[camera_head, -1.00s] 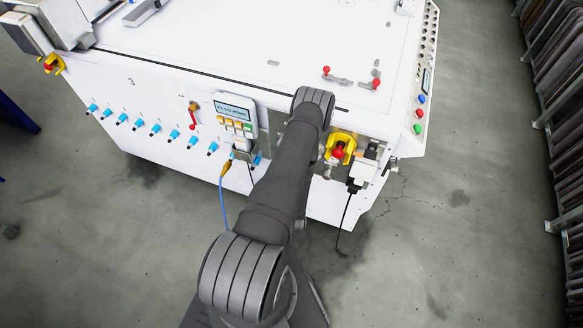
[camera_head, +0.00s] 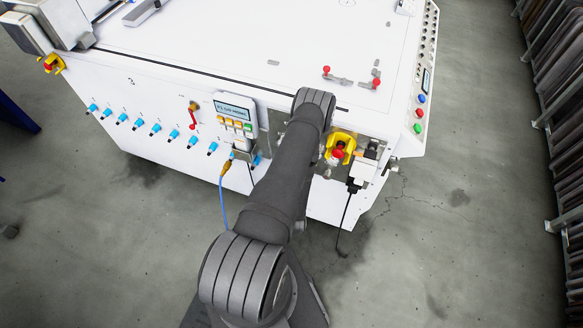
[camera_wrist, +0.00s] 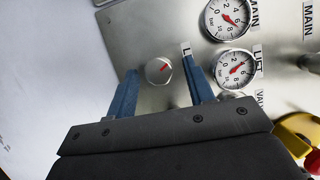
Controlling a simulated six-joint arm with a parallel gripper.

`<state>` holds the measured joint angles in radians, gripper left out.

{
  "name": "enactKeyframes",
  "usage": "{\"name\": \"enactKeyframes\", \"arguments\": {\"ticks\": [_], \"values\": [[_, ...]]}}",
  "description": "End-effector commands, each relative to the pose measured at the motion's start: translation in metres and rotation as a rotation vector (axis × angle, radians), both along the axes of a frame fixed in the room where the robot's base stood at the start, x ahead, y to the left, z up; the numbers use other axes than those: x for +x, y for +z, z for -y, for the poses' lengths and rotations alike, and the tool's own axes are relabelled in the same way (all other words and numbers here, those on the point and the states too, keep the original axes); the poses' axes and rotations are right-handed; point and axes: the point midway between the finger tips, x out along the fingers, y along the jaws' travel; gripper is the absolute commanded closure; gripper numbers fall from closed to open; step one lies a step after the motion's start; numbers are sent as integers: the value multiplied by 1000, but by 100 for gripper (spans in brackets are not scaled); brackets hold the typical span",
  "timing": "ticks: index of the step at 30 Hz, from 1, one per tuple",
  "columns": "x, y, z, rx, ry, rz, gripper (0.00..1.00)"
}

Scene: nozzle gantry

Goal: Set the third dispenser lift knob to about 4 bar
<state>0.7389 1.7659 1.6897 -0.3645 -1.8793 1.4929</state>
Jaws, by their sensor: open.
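In the wrist view a round silver knob (camera_wrist: 158,71) with a red mark sits on a grey metal panel (camera_wrist: 110,40). My gripper (camera_wrist: 159,68) is open, with one blue finger on either side of the knob. I cannot tell whether either finger touches it. To its right is a gauge (camera_wrist: 234,69) labelled LIFT, with a red needle; its exact reading is too small to tell. Most of the knob's own label is hidden behind the right finger. In the head view my arm hides the knob and gripper.
A MAIN gauge (camera_wrist: 228,16) is above the LIFT gauge. A yellow and red switch (camera_head: 339,149) and a white plug block (camera_head: 364,168) with a black cable are right of my arm. A display box (camera_head: 235,112) and several blue fittings are left.

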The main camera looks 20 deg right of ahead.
Motion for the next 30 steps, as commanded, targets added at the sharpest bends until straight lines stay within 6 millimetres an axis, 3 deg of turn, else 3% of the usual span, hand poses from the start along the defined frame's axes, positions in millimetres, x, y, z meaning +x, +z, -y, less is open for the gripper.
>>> {"name": "enactKeyframes", "arguments": {"ticks": [13, 25, 30], "values": [[-60, -2, -24, 3, -2, -3, 52], [-66, -1, -27, 1, 0, -2, 52], [-58, -1, -24, 0, 3, -1, 52]]}}
